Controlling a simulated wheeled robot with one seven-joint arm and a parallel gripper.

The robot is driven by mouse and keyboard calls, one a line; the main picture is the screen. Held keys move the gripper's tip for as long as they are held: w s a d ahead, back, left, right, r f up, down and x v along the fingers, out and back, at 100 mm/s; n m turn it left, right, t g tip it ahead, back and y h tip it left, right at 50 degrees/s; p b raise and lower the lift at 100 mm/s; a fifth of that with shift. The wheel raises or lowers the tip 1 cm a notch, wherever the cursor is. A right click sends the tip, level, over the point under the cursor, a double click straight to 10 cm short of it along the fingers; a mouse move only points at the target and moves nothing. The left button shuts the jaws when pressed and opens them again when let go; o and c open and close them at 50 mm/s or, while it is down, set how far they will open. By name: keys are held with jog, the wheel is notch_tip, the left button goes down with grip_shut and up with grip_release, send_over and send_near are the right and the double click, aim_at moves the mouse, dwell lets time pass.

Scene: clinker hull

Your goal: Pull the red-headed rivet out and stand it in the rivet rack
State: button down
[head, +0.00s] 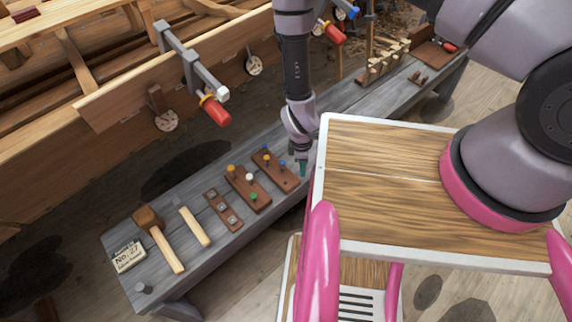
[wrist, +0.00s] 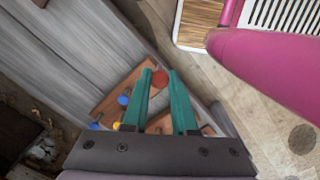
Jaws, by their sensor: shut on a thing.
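My gripper (wrist: 161,84) has green fingers and is shut on the red-headed rivet (wrist: 160,78); its red head shows between the fingertips in the wrist view. Whether the shank is still in wood is hidden. In the head view my gripper (head: 302,168) is low at the right end of a brown block (head: 287,182) with yellow and blue heads; the red head is hidden there. The same block (wrist: 107,106) shows in the wrist view, with blue (wrist: 123,100) and yellow heads. A second brown block (head: 236,184) beside it holds yellow, white and green heads. I cannot tell which block is the rack.
A grey bench (head: 180,238) carries a narrow plate with square washers (head: 223,210), a wooden strip (head: 194,226), a mallet (head: 158,238) and a card (head: 128,257). A wooden rack of pegs (head: 381,65) stands farther along. The hull with clamps (head: 190,72) is behind.

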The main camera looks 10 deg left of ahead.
jog(key=a+n+y, duration=0.1)
jog(key=a+n, duration=0.5)
jog(key=n, duration=0.3)
jog(key=shift+w+f, duration=0.1)
jog(key=shift+f, duration=2.75)
jog(key=shift+f, duration=1.35)
jog(key=c, duration=0.6)
grip_release()
jog(key=shift+r, duration=4.05)
